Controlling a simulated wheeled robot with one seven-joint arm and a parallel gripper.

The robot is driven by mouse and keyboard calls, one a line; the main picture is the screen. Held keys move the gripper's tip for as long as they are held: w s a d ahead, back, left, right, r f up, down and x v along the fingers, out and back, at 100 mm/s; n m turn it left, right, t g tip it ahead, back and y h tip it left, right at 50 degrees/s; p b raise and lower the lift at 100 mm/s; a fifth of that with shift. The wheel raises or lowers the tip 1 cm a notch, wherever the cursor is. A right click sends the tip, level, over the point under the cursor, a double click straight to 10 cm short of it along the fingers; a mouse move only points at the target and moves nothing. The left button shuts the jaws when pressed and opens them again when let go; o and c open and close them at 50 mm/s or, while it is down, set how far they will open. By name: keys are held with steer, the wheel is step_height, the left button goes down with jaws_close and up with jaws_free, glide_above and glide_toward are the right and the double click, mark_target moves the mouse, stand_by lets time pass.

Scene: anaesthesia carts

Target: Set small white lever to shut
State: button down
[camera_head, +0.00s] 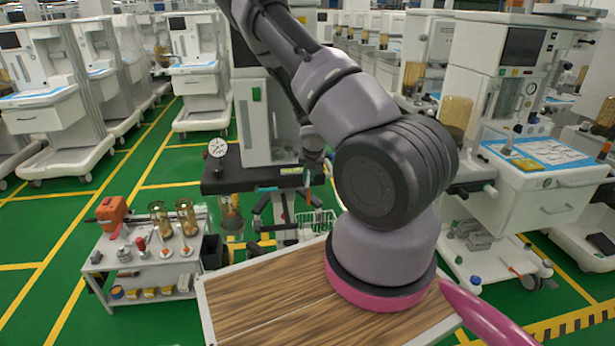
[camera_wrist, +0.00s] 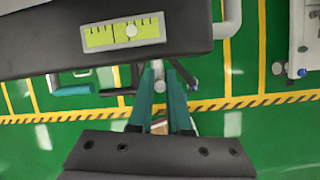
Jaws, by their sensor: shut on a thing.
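My gripper (camera_wrist: 159,75) has two teal fingers that converge under the edge of a dark shelf in the wrist view. They are shut on a small pale piece (camera_wrist: 159,86), which looks like the small white lever. Most of it is hidden by the fingers and the shelf, so I cannot tell its setting. In the head view, my gripper (camera_head: 312,172) is small and partly hidden by my arm, beside the middle cart's dark shelf (camera_head: 235,182).
A yellow-green scale plate (camera_wrist: 124,33) lies on the shelf. The cart's white cabinet (camera_head: 262,140) and a round gauge (camera_head: 218,148) stand above the shelf. A small trolley (camera_head: 150,262) with loose parts is at left, another cart (camera_head: 540,205) at right.

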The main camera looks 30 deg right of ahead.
mark_target(320, 185)
steer(key=d+t+y, duration=0.1)
steer(key=y, duration=0.1)
steer(key=d+f+m+t+y, duration=0.1)
steer(key=y, duration=0.2)
steer(key=s+d+y, duration=0.1)
steer(key=y, duration=0.2)
steer(key=shift+d+f+m+t, duration=0.1)
steer(key=shift+f+m+t, duration=0.3)
steer(key=y, duration=0.1)
steer(key=f+t+y, duration=0.1)
steer(key=m+y, duration=0.1)
steer(key=shift+s+d+f+t+y, duration=0.1)
steer(key=shift+d+f+t+y, duration=0.2)
steer(key=shift+d+t+y, duration=0.1)
steer(key=shift+f+m+t+y, duration=0.3)
steer(key=shift+t+y, duration=0.1)
steer(key=shift+y, duration=0.3)
steer(key=shift+f+m+t+y, duration=0.2)
steer(key=shift+f+t+y, duration=0.15)
steer(key=shift+y, duration=0.35)
steer(key=shift+a, duration=0.1)
steer(key=c, duration=0.9)
jaws_free()
steer(key=shift+o, duration=0.2)
